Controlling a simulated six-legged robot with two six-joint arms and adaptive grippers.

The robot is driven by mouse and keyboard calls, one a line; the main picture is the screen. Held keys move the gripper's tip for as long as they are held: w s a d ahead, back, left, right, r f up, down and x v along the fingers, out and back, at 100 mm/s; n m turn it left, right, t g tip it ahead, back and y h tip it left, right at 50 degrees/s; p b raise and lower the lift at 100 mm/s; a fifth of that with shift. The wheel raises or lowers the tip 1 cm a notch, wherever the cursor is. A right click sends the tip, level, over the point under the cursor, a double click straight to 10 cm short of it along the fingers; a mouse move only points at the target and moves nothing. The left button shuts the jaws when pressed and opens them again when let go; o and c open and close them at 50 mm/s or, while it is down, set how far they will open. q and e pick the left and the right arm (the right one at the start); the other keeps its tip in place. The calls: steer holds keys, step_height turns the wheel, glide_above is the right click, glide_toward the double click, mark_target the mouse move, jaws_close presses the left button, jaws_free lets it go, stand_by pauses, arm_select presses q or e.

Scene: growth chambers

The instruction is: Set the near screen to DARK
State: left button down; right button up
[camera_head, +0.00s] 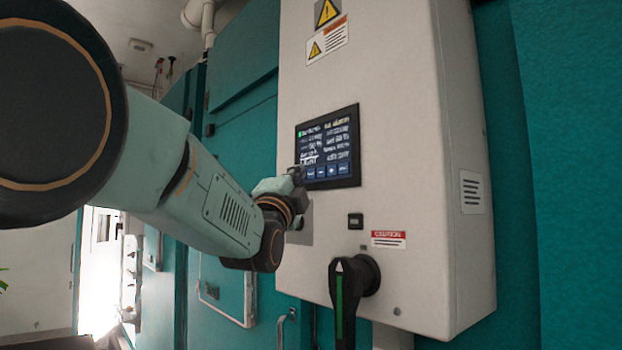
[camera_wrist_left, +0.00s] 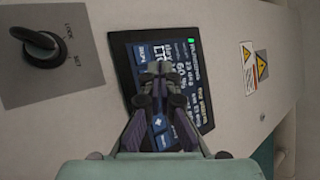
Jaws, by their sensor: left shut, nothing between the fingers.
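The near screen (camera_head: 333,145) is a dark panel with white text lines, a small green mark and a row of blue buttons along its bottom. It is set in a pale grey cabinet. In the left wrist view the screen (camera_wrist_left: 178,52) looks turned on its side, and my fingers cover part of it. My left gripper (camera_head: 298,174) is shut and empty, its tips at the lower left edge of the screen. In the left wrist view the shut fingertips (camera_wrist_left: 160,75) lie over the screen; I cannot tell whether they touch it. My right gripper is not in view.
A key switch (camera_wrist_left: 42,48) marked LOCK and SET sits beside the screen. Below the screen are a small black display (camera_head: 355,221) and a dark rotary handle (camera_head: 345,300) that sticks out. Teal chamber walls (camera_head: 240,115) stand behind the grey cabinet (camera_head: 400,90).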

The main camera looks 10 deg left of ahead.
arm_select(q)
steer(key=shift+s, duration=0.1)
steer(key=s+a+b, duration=0.1)
steer(key=s, duration=0.1)
steer(key=s+a+b, duration=0.1)
steer(key=a+b, duration=0.1)
steer(key=shift+s, duration=0.35)
steer(key=shift+a+r+y, duration=0.1)
steer(key=shift+y, duration=0.2)
stand_by(1.5)
